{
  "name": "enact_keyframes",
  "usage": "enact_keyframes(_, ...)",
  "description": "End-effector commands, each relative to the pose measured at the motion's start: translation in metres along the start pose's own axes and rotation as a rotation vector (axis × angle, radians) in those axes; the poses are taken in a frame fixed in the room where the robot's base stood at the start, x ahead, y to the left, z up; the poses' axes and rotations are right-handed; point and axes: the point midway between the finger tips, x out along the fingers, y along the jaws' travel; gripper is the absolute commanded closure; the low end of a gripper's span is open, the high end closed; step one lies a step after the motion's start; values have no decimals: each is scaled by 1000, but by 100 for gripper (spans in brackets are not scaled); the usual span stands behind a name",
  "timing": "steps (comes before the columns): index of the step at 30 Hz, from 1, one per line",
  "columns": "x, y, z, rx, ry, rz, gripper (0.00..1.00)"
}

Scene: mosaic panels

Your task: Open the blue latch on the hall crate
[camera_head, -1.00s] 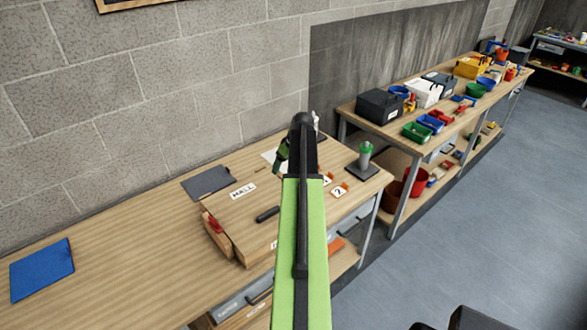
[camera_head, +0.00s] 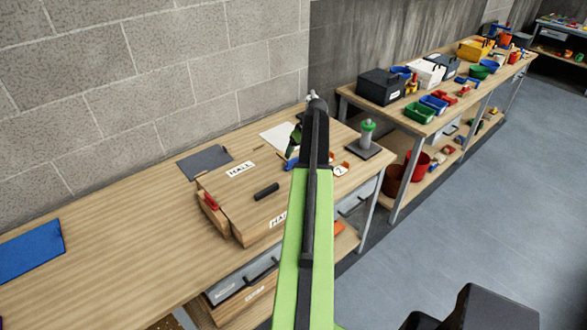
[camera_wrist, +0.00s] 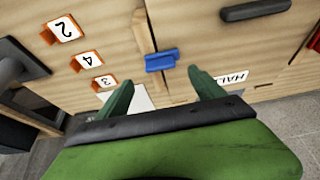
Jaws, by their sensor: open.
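The hall crate (camera_head: 233,195) is a wooden box on the table with HALL labels, a black handle and a red piece on its left side. In the wrist view the crate (camera_wrist: 205,35) fills the upper right. A bit of blue (camera_head: 291,164) also shows next to my arm in the head view. My gripper (camera_wrist: 157,80) is open, its green fingers on either side of the latch and just short of it, apparently not touching. My arm hides part of the crate's right side.
Orange numbered tags (camera_wrist: 88,60) stand close on the left in the wrist view. A green-topped post (camera_head: 366,135) stands on a dark base at the right. A grey mat (camera_head: 205,162) and a blue mat (camera_head: 30,250) lie on the table.

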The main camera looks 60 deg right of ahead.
Motion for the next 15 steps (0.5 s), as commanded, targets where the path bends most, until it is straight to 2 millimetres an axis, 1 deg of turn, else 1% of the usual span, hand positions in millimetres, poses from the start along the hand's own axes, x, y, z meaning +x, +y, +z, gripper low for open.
enact_keyframes(1,22,1,3,-1,0,0,22)
enact_keyframes(6,58,0,2,-1,0,-1,22)
enact_keyframes(10,72,0,1,-1,0,-1,22)
enact_keyframes(15,74,-1,-1,-1,0,0,22)
